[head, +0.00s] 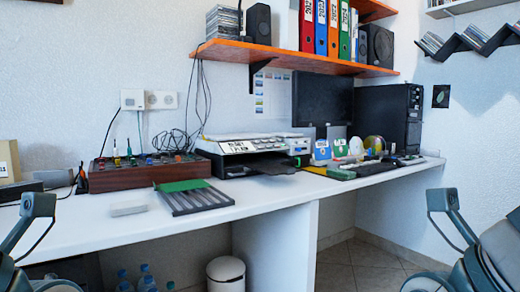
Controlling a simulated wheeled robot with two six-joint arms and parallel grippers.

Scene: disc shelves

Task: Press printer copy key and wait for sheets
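The printer (222,166) stands on the white desk, left of the picture's middle, below the orange shelf. It has a light top with a labelled front panel (238,147), and the lettering is too small to read surely. A dark tray (268,168) sticks out at its front, and I see no sheets on it. I cannot make out a copy key. Parts of my two arms show at the lower left and lower right edges, well apart from the printer.
A brown box with knobs (130,180) and a grey slatted rack (205,199) with a green top stand left of the printer. A small pale block (128,209) lies nearby. Discs and a keyboard are right of it. The front desk edge is mostly clear; a white bin (226,274) stands below.

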